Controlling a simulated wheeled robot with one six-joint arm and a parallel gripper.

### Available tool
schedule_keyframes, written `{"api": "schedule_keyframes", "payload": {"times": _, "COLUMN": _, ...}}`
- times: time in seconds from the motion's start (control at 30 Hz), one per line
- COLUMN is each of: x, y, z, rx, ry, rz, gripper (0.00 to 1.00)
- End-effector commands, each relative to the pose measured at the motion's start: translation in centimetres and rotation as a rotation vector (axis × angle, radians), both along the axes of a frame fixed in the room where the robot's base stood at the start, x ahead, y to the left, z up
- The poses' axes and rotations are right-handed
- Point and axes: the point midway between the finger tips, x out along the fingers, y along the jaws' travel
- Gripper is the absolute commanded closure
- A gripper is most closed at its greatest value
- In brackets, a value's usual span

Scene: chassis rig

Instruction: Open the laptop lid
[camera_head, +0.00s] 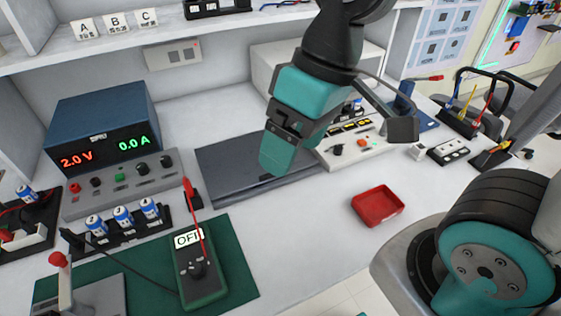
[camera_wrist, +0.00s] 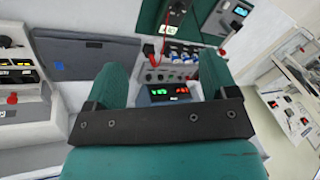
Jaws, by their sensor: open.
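The closed laptop (camera_head: 225,170) is a flat dark grey slab on the white bench, lid down, between the power supply and the switch panel. It also shows in the wrist view (camera_wrist: 90,58), left of my fingers. My gripper (camera_head: 277,158) is teal and black and hangs above the laptop's right part in the head view, hiding some of it. In the wrist view my gripper (camera_wrist: 162,78) has its two fingers wide apart with nothing between them. I cannot tell how far the fingertips are above the lid.
A blue power supply (camera_head: 100,125) stands left of the laptop. A multimeter (camera_head: 198,265) with a red lead is in front, on a green mat (camera_head: 238,275). A red tray (camera_head: 378,205) lies at right. A switch panel (camera_head: 350,148) stands behind my gripper. Bare bench lies around the tray.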

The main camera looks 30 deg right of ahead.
Motion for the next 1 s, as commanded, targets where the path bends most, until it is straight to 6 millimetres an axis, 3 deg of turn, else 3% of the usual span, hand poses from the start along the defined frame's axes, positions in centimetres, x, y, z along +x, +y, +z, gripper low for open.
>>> {"api": "schedule_keyframes", "payload": {"times": 0.2, "x": 11.5, "y": -1.5, "z": -5.3, "rx": -0.156, "ry": 0.058, "rz": -0.254, "gripper": 0.21}}
{"api": "schedule_keyframes", "payload": {"times": 0.3, "x": 16.0, "y": -2.4, "z": -7.9, "rx": -0.222, "ry": 0.077, "rz": -0.369, "gripper": 0.21}}
{"api": "schedule_keyframes", "payload": {"times": 0.4, "x": 19.2, "y": -3.1, "z": -10.1, "rx": -0.27, "ry": 0.09, "rz": -0.457, "gripper": 0.21}}
{"api": "schedule_keyframes", "payload": {"times": 0.53, "x": 21.3, "y": -3.7, "z": -11.6, "rx": -0.304, "ry": 0.097, "rz": -0.524, "gripper": 0.21}}
{"api": "schedule_keyframes", "payload": {"times": 0.73, "x": 21.7, "y": -4.0, "z": -13.8, "rx": -0.313, "ry": 0.101, "rz": -0.539, "gripper": 0.21}}
{"api": "schedule_keyframes", "payload": {"times": 1.0, "x": 21.5, "y": -4.1, "z": -19.8, "rx": -0.313, "ry": 0.105, "rz": -0.539, "gripper": 0.21}}
